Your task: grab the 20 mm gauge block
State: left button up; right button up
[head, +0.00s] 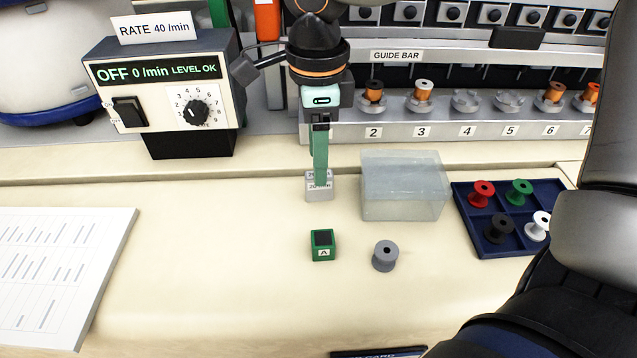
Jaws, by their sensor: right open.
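The 20 mm gauge block (319,193) is a small light grey block with dark lettering, standing on the cream bench top left of the clear box. The lettering is too small to read fully. My right gripper (320,183) points down over it from above, with green fingers. The fingertips overlap the block's upper part in the head view and hide some of its top. The fingers line up one behind the other, so the gap between them is hidden. The right gripper is open, and I cannot tell whether it touches the block. My left gripper is not in view.
A clear box (404,188) stands just right of the block. A green-black block marked A (323,245) and a grey spool (385,256) are in front. A blue tray (494,247) holds several spools. The control box (170,90) is back left, and a paper sheet (60,270) lies left.

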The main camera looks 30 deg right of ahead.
aim_at(321, 197)
jog(key=f, duration=0.4)
jog(key=shift+s+d+f, duration=0.15)
jog(key=shift+s, duration=0.2)
jog(key=shift+w+f, duration=0.1)
jog(key=shift+f, duration=0.5)
grip_shut()
